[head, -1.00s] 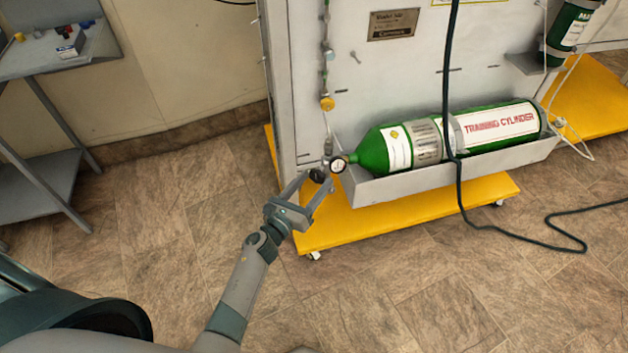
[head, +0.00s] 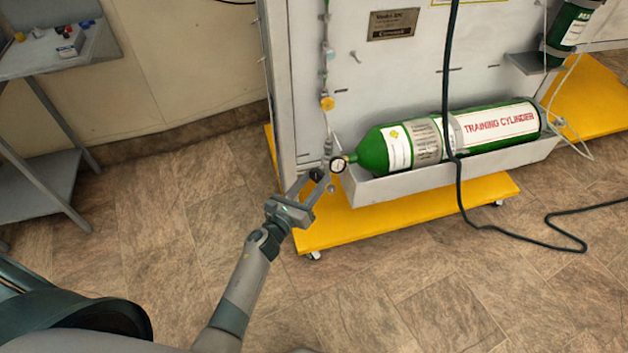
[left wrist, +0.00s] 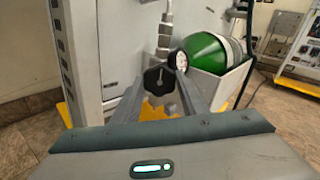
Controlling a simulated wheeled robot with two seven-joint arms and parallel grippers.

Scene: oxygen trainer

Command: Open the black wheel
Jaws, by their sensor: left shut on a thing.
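The black wheel (left wrist: 158,79) is a small dark knob with a light pointer line, at the valve end of the green training cylinder. My left gripper (head: 317,178) is shut on the black wheel, with one finger on each side of it in the left wrist view. In the head view the wheel (head: 317,174) is mostly hidden between the fingertips. A round white gauge (head: 338,165) sits just right of the wheel, and it also shows in the left wrist view (left wrist: 178,61). The green cylinder (head: 375,152) lies in a grey tray. My right gripper is not in view.
The trainer panel (head: 395,75) stands upright on a yellow wheeled base (head: 420,205). A black cable (head: 463,190) hangs down across the tray and runs along the floor. A grey shelf stand (head: 35,170) is at the far left.

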